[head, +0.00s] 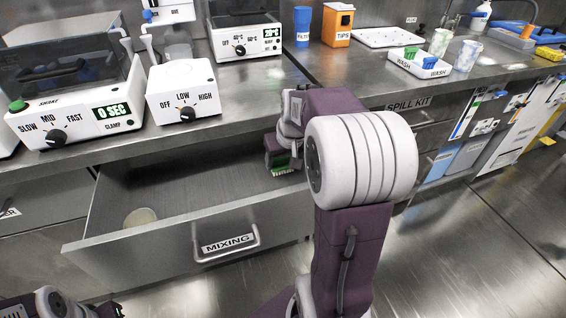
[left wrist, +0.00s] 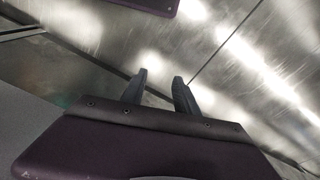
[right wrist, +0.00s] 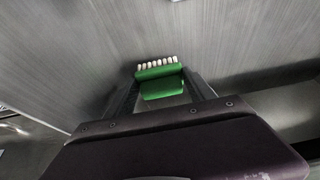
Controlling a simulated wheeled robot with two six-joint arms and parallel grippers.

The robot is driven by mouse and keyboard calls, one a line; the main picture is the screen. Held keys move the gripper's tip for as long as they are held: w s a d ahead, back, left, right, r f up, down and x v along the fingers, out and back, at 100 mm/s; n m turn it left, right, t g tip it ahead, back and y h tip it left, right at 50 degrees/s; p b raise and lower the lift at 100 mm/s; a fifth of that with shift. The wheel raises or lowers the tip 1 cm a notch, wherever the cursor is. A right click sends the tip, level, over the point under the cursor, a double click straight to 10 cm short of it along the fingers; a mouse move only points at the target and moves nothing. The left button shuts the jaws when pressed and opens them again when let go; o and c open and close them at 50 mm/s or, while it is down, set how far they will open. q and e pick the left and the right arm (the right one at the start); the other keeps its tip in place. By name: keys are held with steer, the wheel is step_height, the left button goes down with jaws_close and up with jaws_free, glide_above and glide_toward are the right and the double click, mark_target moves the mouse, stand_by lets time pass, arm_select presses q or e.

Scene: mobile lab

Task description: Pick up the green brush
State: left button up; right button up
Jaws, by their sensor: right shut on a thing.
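The green brush (right wrist: 160,82) with pale bristles is between the fingers of my right gripper (right wrist: 162,92) in the right wrist view. The right gripper is shut on it, inside the open drawer marked MIXING.
The drawer (head: 150,236) is pulled out below the counter and holds a pale round item (head: 140,217) at its left. The counter edge runs above the drawer. A shaker (head: 75,110) and a dial box (head: 183,92) stand on the counter. The floor at right is clear.

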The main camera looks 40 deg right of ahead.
steer(key=s+a+r+p, duration=0.4)
steer(key=s+r+p, duration=0.3)
steer(key=s+p, duration=0.2)
steer(key=shift+s+a+r+p, duration=0.15)
steer(key=shift+s+r+p, duration=0.15)
steer(key=shift+s, duration=0.6)
steer(key=shift+f, duration=0.1)
